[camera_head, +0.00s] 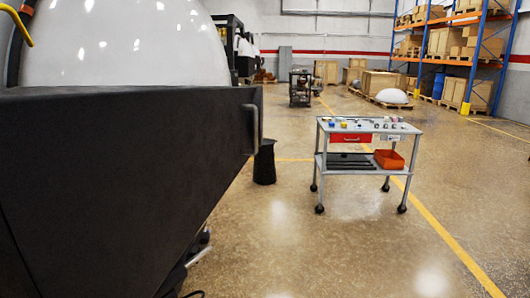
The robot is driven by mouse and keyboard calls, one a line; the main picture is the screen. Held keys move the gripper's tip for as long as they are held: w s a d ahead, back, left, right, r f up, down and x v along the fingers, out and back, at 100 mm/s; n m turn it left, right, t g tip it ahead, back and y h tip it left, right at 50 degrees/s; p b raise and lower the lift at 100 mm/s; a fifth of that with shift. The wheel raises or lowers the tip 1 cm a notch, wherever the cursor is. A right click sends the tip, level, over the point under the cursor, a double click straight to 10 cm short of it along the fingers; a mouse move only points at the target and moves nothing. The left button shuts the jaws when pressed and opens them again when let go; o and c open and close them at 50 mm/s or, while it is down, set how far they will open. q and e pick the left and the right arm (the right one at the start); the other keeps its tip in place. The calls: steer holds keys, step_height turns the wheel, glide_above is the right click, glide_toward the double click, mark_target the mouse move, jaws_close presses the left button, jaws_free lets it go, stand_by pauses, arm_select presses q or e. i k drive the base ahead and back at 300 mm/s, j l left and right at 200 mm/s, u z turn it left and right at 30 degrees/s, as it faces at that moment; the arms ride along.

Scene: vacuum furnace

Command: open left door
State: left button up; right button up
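A large black panel (120,170) fills the left of the view, close to me. A big glossy white dome (125,45) rises behind the panel's top edge. Neither of my grippers is in view, and nothing visible touches the handle.
A grey wheeled cart (365,160) with small items on top, a red drawer and an orange bin (389,159) stands to the right. A black bin (264,163) stands beyond the handle. Shelves with boxes (450,40) are at the back. The floor at front right is clear.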

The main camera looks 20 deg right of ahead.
mark_target(124, 125)
steer(key=z, duration=0.3)
steer(key=i+l+u, duration=0.45)
steer(key=i+l, duration=0.55)
steer(key=l, duration=0.1)
